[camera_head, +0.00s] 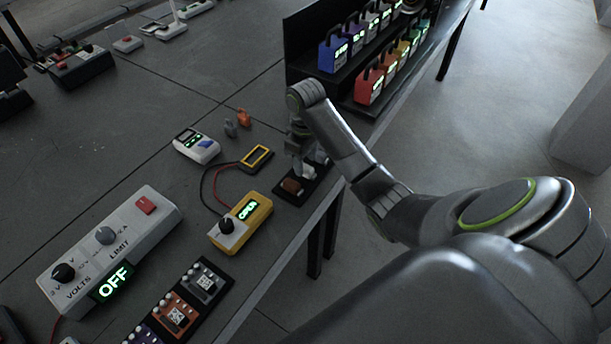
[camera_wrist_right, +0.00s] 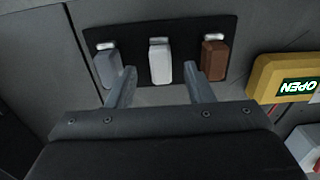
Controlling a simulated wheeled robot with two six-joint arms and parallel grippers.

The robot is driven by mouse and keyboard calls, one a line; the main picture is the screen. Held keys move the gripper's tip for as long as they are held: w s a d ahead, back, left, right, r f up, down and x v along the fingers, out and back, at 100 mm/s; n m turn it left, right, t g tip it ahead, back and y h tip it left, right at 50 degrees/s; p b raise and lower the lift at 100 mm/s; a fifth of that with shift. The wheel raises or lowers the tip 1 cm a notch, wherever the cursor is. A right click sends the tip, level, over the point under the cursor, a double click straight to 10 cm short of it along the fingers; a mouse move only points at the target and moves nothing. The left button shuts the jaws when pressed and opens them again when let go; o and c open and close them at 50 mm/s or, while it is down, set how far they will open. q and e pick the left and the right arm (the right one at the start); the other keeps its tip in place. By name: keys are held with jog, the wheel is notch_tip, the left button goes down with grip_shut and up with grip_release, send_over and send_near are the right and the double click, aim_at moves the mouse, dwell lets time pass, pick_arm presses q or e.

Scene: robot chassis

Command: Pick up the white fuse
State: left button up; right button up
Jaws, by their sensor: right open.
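The white fuse (camera_wrist_right: 160,64) stands in the middle of a black holder strip (camera_wrist_right: 136,25) in the right wrist view, between a grey fuse (camera_wrist_right: 107,68) and a brown fuse (camera_wrist_right: 214,58). My right gripper (camera_wrist_right: 161,88) is open, its two fingers apart on either side of the white fuse's near end, with nothing held. In the head view my right gripper (camera_head: 301,158) is over the holder strip near the table edge and partly hides the fuses. The brown fuse (camera_head: 292,186) shows there in front of it. My left gripper is not in view.
A yellow meter (camera_head: 240,222) reading OPEN is beside the strip, wired to a small yellow frame (camera_head: 257,157). A white power box (camera_head: 110,250) reads OFF. A rack (camera_head: 345,90) of coloured padlocks stands behind.

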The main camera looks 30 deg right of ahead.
aim_at(306, 166)
jog(key=shift+f, duration=0.8)
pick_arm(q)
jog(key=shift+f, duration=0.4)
pick_arm(e)
grip_shut()
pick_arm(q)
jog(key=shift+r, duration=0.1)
pick_arm(e)
jog(key=shift+r, duration=0.15)
jog(key=shift+r+p, duration=0.5)
jog(key=shift+r, duration=0.15)
pick_arm(q)
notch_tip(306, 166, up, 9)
jog(key=p, duration=0.8)
pick_arm(e)
notch_tip(306, 166, up, 8)
jog(key=shift+r, duration=0.25)
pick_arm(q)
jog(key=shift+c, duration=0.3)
